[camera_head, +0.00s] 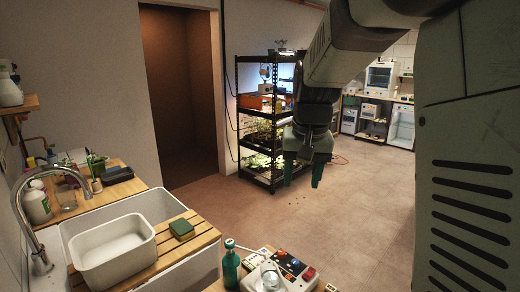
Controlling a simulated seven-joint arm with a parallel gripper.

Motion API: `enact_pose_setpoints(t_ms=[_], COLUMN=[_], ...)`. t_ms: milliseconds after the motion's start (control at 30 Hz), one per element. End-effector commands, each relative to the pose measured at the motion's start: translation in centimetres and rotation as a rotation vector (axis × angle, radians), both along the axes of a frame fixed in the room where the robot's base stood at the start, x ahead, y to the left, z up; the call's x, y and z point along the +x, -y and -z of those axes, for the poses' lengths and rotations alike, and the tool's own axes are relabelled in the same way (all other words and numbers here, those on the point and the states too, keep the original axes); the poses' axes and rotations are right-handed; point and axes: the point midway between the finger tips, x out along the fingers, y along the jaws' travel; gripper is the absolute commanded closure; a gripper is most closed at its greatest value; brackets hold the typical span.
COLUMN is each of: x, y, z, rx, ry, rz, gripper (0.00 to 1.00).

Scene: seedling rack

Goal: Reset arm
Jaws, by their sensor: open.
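My gripper (303,172) hangs from my arm right of the picture's middle, pointing down. Its two green fingers are apart with nothing between them. It is in the air, in front of the seedling rack (238,122) in the picture. The rack is a black shelf unit with lit plants on its lower shelves and an orange box higher up. My arm and gripper hide part of the rack's right side.
A sink (190,262) with a white basin (72,250) and a sponge (182,229) is at the lower left. A green bottle (231,268) and a control box (296,268) stand at the bottom. A doorway (180,95) opens behind. The tiled floor (365,210) is mostly clear.

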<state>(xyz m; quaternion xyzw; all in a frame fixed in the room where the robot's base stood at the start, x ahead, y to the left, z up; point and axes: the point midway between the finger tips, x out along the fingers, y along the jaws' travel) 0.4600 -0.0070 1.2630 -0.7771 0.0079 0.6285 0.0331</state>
Motion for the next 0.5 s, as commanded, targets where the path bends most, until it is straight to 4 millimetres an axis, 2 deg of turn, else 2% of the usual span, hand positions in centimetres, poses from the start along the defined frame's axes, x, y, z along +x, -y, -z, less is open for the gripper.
enact_pose_setpoints(t_ms=[33,200,333,500], x=[-2.3,-9.6,-15.3,-21.6], y=[0.2,0.8,1.2,1.6], z=[-1.9,-5.5,-6.6,-6.3], rx=[0.001,-0.005,-0.016,-0.036], ry=[0.030,0.107,0.167,0.234], rz=[-0.006,-0.032,-0.050,-0.071], gripper=[0.47,0.47,0.47,0.47])
